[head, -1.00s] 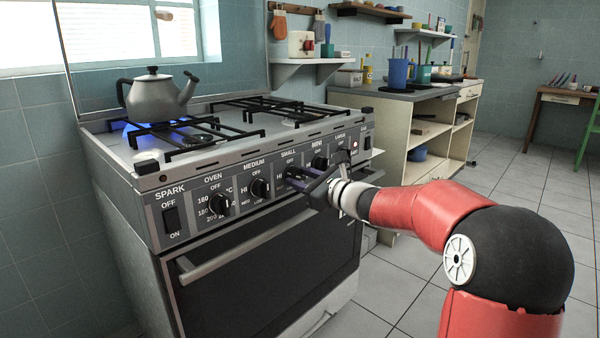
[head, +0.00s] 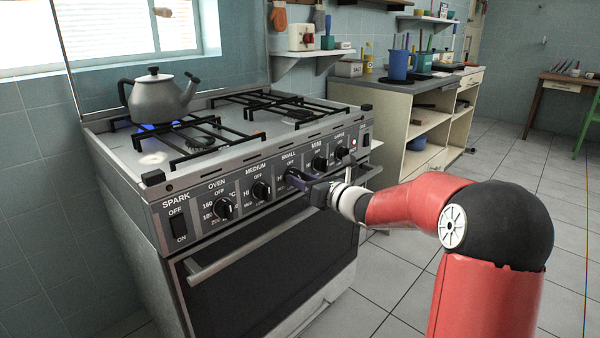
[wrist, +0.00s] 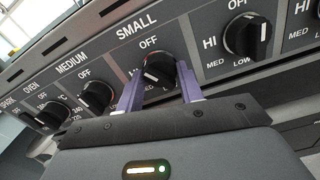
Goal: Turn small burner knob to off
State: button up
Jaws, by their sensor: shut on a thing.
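The stove's small burner knob (wrist: 158,70) is black and sits under the SMALL and OFF labels in the wrist view. My gripper (wrist: 160,86) is shut on it, with one purple finger on each side. The white mark on the knob's face is tilted, with its visible end toward the lower left; the fingers hide part of the dial labels. In the head view my gripper (head: 297,181) meets the front panel at the SMALL position and hides most of the knob.
A grey kettle (head: 160,96) stands on the back left burner over a blue flame (head: 150,127). The medium knob (head: 261,190) and oven knob (head: 222,208) are left of my gripper; the mini knob (head: 319,164) is close on the right. An oven handle (head: 240,252) runs below.

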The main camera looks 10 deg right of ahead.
jog(key=shift+m+p, duration=1.5)
jog(key=shift+m, duration=1.9)
jog(key=o, duration=0.8)
jog(key=shift+c, duration=0.2)
jog(key=shift+f, duration=0.1)
